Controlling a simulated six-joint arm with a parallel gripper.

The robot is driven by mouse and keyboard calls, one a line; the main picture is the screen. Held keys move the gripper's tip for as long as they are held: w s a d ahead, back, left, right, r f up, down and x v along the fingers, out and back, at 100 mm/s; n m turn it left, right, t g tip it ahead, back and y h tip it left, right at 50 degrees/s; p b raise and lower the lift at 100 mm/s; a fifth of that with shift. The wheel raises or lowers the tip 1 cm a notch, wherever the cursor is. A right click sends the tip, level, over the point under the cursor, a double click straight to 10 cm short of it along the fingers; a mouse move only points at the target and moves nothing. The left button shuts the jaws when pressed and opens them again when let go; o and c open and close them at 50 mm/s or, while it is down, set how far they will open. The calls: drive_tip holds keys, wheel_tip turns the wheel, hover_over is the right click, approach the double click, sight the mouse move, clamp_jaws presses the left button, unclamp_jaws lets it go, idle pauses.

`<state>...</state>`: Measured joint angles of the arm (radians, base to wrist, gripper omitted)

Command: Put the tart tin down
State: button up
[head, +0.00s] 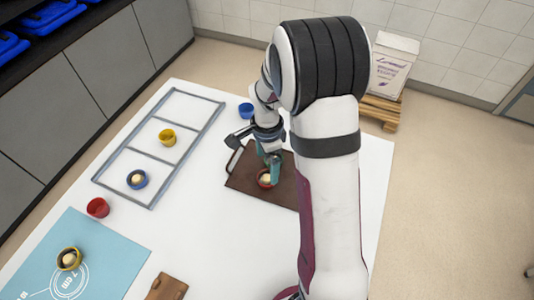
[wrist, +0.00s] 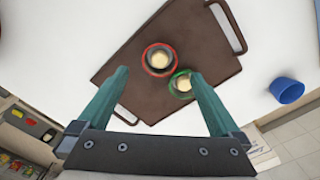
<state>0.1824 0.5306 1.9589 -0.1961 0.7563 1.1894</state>
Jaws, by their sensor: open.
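A red tart tin with pale filling (wrist: 158,60) stands upright on a dark brown tray (wrist: 130,55) with metal handles. A green tin with pale filling (wrist: 182,85) stands close beside it on the tray, near my right fingertip. My gripper (wrist: 158,76) is open, and the red tin lies in line with the gap between its fingertips. I cannot tell how high the fingertips are above the tray. In the head view the red tin (head: 264,182) shows just below the fingers, and the green tin is not clearly seen behind them.
A grey divided frame (head: 126,150) holds a yellow tin (head: 167,137) and a filled blue tin (head: 136,179). A red tin (head: 97,208) stands near it. A blue mat (head: 110,262) bears a filled yellow tin (head: 69,258).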

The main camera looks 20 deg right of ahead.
drive_tip(key=s+a+r+n, duration=0.2)
drive_tip(key=s+r, duration=0.2)
drive_tip(key=r, duration=0.2)
drive_tip(key=s+a+r+n, duration=0.3)
drive_tip(key=s+r, duration=0.2)
drive_tip(key=r, duration=0.2)
drive_tip(key=s+a+n+y, duration=0.1)
drive_tip(key=s+a+n, duration=0.1)
drive_tip(key=s, duration=0.5)
drive_tip(key=s+a+r+n, duration=0.1)
drive_tip(key=s+a+n, duration=0.2)
drive_tip(key=s+n, duration=0.2)
drive_tip(key=s, duration=0.2)
drive_tip(key=shift+s+r+y, duration=0.2)
drive_tip(key=shift+s+y, duration=0.2)
drive_tip(key=shift+a, duration=0.1)
